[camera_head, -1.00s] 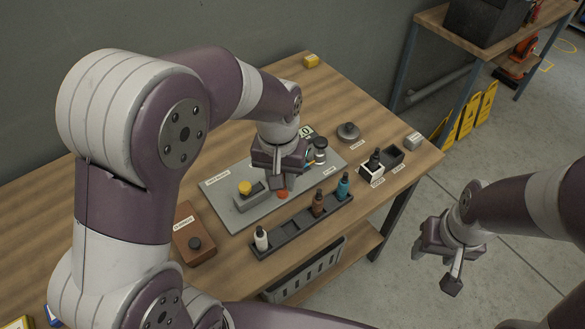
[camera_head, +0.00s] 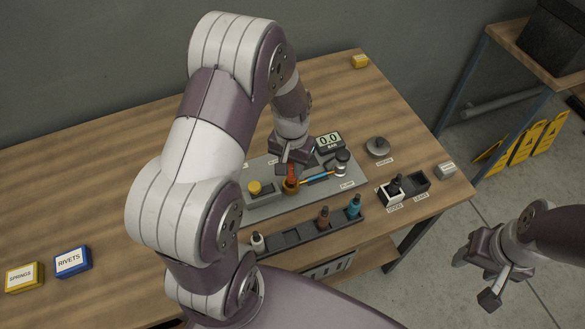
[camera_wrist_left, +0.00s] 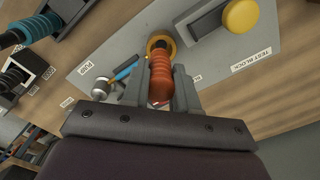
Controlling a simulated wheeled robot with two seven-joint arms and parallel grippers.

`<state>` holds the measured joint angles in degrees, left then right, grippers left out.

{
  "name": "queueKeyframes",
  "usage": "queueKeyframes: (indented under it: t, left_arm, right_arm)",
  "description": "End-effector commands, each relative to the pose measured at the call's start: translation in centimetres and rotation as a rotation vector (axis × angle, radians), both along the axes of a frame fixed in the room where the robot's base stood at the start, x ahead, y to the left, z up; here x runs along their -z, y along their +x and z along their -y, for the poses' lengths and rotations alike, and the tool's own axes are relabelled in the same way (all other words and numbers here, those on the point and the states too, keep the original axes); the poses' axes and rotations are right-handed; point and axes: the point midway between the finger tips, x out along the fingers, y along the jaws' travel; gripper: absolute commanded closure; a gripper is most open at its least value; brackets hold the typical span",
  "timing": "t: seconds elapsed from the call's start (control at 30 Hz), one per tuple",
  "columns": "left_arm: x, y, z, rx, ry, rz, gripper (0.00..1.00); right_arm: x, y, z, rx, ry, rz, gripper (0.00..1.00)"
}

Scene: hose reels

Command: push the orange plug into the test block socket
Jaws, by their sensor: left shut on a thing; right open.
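My left gripper (camera_head: 289,172) points down over the grey panel and is shut on the ribbed orange plug (camera_wrist_left: 161,78), which also shows in the head view (camera_head: 292,171). Whether this end sits in a socket cannot be told. The grey test block (camera_head: 265,194) with its yellow knob (camera_head: 254,187) is just left of the plug; the wrist view shows it at top right (camera_wrist_left: 205,24). Its socket is not clearly visible. My right gripper (camera_head: 474,278) is open and empty, off the table's right side.
A pump with a gauge (camera_head: 341,163) and a 0.0 display (camera_head: 328,142) stand right of the plug.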

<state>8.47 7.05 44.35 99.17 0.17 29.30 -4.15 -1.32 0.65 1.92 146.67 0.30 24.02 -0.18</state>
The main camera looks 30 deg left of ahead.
Motion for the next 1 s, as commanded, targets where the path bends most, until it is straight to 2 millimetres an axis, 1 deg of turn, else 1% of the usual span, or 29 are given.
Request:
queueKeyframes:
  t: [0.03,0.1,0.17,0.5,0.53,0.6,0.87,0.97,1.0]
  left_arm:
    - [0.8,-0.2,0.0,0.000,-0.001,-0.007,1.00]
    - [1.9,-0.1,0.0,0.000,0.000,-0.005,1.00]
    - [2.5,-0.1,0.0,0.000,0.000,-0.002,1.00]
    - [3.0,-0.1,0.1,-0.001,0.000,-0.001,1.00]
    - [3.0,-0.1,0.1,-0.001,0.000,-0.001,0.65]
    - [2.9,-0.1,0.1,-0.001,0.000,-0.001,0.46]
    - [2.8,-0.1,0.1,-0.001,0.000,-0.001,0.46]
    - [2.1,0.0,0.1,-0.001,0.000,0.003,0.46]
    - [1.4,0.1,0.1,-0.001,0.000,0.003,0.46]
  right_arm:
    - [-0.5,0.0,0.0,0.000,0.000,0.000,0.46]
    - [-0.6,0.0,0.0,0.000,0.000,0.000,0.46]
    - [-0.7,0.0,0.0,0.000,0.000,0.000,0.46]
    - [-0.3,0.0,0.0,0.000,0.000,0.000,0.46]
    - [-0.4,0.0,0.0,0.000,0.000,0.000,0.46]
    - [-0.4,0.0,0.0,0.000,0.000,0.000,0.46]
    - [-0.5,0.0,0.0,0.000,0.000,0.000,0.46]
    - [-0.4,0.0,0.0,0.000,0.000,0.001,0.46]
    - [-0.3,0.0,0.0,0.000,0.000,0.001,0.46]
